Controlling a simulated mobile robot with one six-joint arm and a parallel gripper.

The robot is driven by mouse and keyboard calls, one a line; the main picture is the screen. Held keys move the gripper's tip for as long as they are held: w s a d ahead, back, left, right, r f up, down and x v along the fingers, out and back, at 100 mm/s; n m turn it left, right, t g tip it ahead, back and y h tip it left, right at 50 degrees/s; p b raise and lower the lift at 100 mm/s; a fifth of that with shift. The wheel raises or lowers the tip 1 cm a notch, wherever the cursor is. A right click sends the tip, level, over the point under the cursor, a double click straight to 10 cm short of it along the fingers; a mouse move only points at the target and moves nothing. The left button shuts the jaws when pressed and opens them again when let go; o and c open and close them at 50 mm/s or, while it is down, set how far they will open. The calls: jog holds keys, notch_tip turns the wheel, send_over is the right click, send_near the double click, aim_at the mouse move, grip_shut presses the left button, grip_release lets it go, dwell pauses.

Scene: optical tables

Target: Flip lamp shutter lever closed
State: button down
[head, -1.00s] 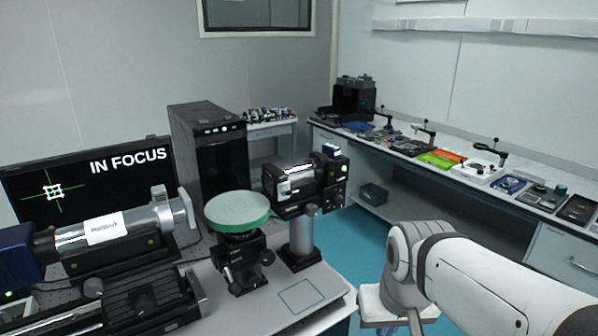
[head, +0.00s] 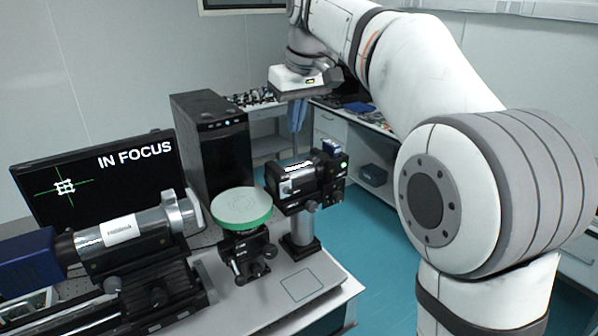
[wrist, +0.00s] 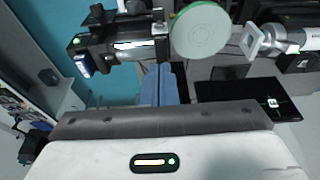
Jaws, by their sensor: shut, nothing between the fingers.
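The lamp (head: 297,187) is a black housing with a pale label, held on a grey post at the table's right end. It also shows in the wrist view (wrist: 115,48), at upper left. My gripper (head: 296,130) points down just above and behind the lamp, its blue fingers together with nothing between them. In the wrist view the fingers (wrist: 158,68) reach to the lamp's edge, close to the green-rimmed disc (wrist: 200,30). A thin upright piece shows below the fingers in the head view; I cannot tell whether it is the shutter lever. I cannot tell whether they touch.
The green-rimmed disc (head: 241,207) stands on a black mount left of the lamp. A barrel-shaped instrument (head: 125,235) lies further left, before a monitor (head: 95,185) reading "IN FOCUS". A black computer tower (head: 212,145) stands behind.

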jog(key=shift+f, duration=0.1)
send_over(295, 189)
jog(key=w+a, duration=0.1)
notch_tip(295, 189, down, 10)
jog(key=shift+s+d+f+p, duration=0.15)
jog(key=shift+f, duration=0.3)
jog(key=shift+s+d+f+p, duration=0.15)
jog(key=shift+f, duration=0.25)
jog(key=shift+s+d+f, duration=0.15)
jog(key=shift+s+f, duration=0.1)
jog(key=shift+f, duration=0.35)
